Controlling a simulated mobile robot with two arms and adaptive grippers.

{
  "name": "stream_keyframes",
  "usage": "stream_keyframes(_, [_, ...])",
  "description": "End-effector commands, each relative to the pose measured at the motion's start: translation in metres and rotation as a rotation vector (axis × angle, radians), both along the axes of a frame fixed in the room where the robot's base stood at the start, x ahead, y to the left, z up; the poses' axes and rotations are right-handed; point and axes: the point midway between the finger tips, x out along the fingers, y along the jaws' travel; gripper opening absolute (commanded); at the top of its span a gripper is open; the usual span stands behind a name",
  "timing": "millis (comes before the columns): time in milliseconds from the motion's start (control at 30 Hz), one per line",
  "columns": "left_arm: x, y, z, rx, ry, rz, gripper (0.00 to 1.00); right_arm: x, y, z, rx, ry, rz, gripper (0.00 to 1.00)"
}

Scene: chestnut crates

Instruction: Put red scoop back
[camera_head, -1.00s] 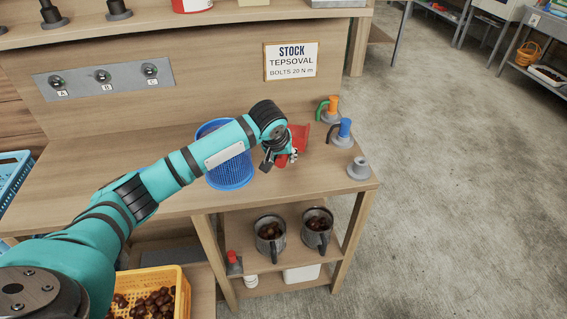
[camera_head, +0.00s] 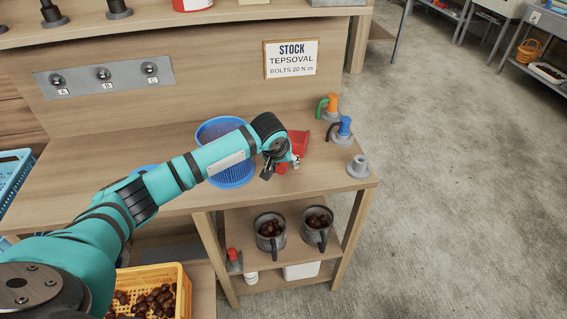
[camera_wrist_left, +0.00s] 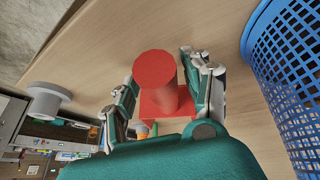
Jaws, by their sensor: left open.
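The red scoop (camera_head: 300,141) lies on the wooden bench, partly hidden by my left wrist. My left gripper (camera_head: 282,168) is open at the scoop, low over the bench top. In the left wrist view, the round end of the red scoop (camera_wrist_left: 157,80) shows between the two open fingers of the left gripper (camera_wrist_left: 162,92). I cannot tell whether either finger touches it. An empty grey holder (camera_head: 358,167) stands at the right front corner of the bench. It also shows in the left wrist view (camera_wrist_left: 47,103). My right gripper is out of view.
A blue mesh basket (camera_head: 232,176) stands just left of the gripper. An orange-handled item (camera_head: 333,104) and a blue-handled item (camera_head: 345,126) sit in grey holders at the bench's right edge. Metal mugs (camera_head: 270,228) of chestnuts stand on the shelf below.

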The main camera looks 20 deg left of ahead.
Motion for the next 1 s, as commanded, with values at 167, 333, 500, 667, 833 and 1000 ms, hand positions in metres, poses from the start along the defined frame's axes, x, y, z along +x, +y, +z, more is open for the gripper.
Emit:
stream_keyframes(167, [-0.002,0.000,0.009,-0.001,-0.003,-0.001,0.50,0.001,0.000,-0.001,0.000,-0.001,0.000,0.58])
stream_keyframes(333, [-0.016,-0.001,0.036,0.000,-0.004,-0.001,0.50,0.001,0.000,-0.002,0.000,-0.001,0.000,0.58])
stream_keyframes(500, [-0.033,-0.003,0.070,-0.001,-0.006,-0.002,0.50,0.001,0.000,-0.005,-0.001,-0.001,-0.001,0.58])
stream_keyframes(667, [-0.046,-0.003,0.094,0.000,-0.002,0.000,0.50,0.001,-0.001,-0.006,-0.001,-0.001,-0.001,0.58])
stream_keyframes(833, [-0.053,-0.004,0.108,-0.001,-0.001,0.001,0.50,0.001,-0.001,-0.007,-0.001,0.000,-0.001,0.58])
stream_keyframes(1000, [-0.055,-0.004,0.110,-0.001,0.001,0.001,0.50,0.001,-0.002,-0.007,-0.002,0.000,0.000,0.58])
